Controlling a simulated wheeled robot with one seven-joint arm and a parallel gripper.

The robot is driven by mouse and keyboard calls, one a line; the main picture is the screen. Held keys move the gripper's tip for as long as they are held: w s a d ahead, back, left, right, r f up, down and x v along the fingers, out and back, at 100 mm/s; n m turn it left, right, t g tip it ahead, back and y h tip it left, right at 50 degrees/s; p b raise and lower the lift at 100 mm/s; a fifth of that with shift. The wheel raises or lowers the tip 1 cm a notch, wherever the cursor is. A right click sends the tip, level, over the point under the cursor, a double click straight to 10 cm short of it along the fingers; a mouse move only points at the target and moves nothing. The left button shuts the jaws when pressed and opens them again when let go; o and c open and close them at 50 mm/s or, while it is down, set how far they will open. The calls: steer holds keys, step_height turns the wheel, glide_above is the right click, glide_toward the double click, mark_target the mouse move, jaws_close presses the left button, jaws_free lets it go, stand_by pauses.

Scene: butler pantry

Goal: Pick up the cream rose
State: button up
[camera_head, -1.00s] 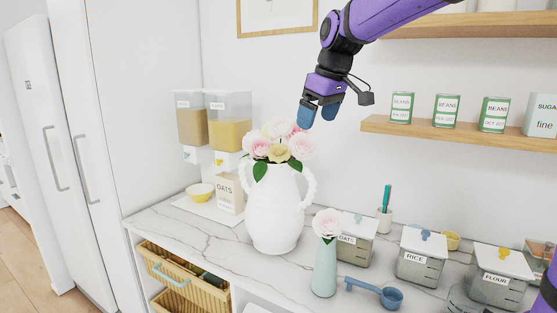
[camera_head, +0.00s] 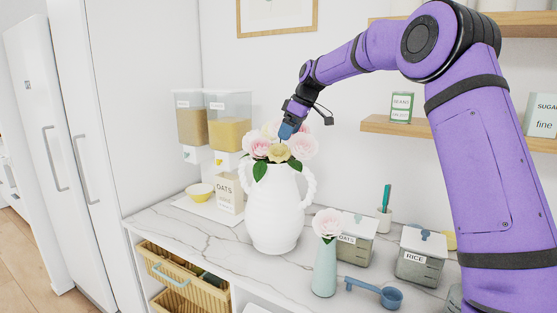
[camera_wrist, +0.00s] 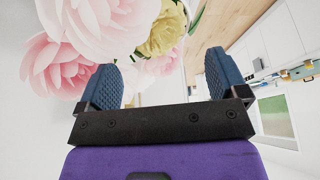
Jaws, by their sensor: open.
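The cream rose (camera_head: 278,153) is the yellowish bloom at the front of a bouquet in a white two-handled vase (camera_head: 274,215). In the wrist view it shows at the top (camera_wrist: 165,33), beyond the fingers and roughly between them, partly cut off by the frame. My gripper (camera_head: 287,131) is at the top of the bouquet, just above the cream rose, pointing down. In the wrist view my gripper's two blue fingers (camera_wrist: 161,78) are apart with nothing held between them. The rose's stem is hidden in the vase.
Pink roses (camera_head: 302,146) crowd around the cream one; one is close to the left finger in the wrist view (camera_wrist: 62,68). A green bud vase (camera_head: 324,268) with a pink rose stands in front. Dispensers (camera_head: 228,122) stand left, a shelf (camera_head: 388,132) right.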

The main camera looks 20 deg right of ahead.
mark_target(282, 144)
steer(key=shift+x, duration=4.25)
steer(key=shift+s+a, duration=0.1)
steer(key=c, duration=1)
steer(key=shift+r, duration=0.1)
step_height(282, 144, up, 18)
